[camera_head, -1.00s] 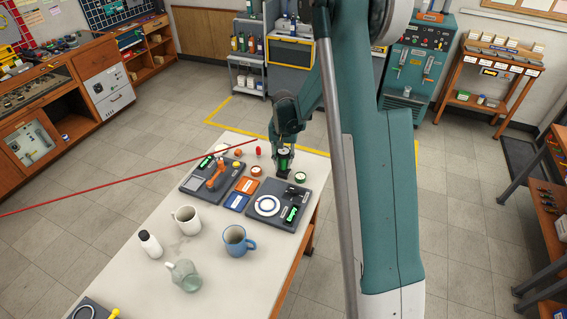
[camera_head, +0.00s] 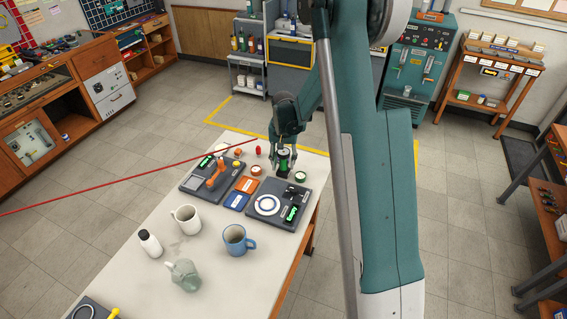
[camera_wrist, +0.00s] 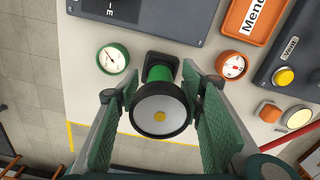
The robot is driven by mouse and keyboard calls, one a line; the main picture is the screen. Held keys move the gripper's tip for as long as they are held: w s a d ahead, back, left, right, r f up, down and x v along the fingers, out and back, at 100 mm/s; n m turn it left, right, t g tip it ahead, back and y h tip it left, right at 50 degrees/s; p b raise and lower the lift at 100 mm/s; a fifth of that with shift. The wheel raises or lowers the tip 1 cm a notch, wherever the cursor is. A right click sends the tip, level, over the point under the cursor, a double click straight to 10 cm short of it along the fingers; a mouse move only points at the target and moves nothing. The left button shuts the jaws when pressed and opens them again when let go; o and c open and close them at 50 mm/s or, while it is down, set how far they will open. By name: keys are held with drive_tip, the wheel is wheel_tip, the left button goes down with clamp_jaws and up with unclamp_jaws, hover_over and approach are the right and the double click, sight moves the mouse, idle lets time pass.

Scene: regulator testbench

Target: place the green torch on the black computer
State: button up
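The green torch (camera_head: 284,154) stands upright at the far end of the white table. In the wrist view its round lens and black head (camera_wrist: 160,112) face the camera, with the green body and a black foot behind. My gripper (camera_wrist: 166,90) has one finger on each side of the torch, apart, with narrow gaps showing. My gripper (camera_head: 285,146) also shows above the torch in the head view.
A second dark panel (camera_head: 196,187) with an orange handle lies left. Two round gauges (camera_wrist: 113,58) (camera_wrist: 231,65) flank the torch closely. A white mug (camera_head: 186,219), a blue mug (camera_head: 236,241), a white bottle (camera_head: 149,243) and a glass jug (camera_head: 184,275) stand nearer.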

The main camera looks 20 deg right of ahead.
drive_tip(key=shift+r, duration=0.15)
wheel_tip(320, 180, up, 12)
drive_tip(key=shift+r, duration=0.1)
idle(0.6)
idle(0.5)
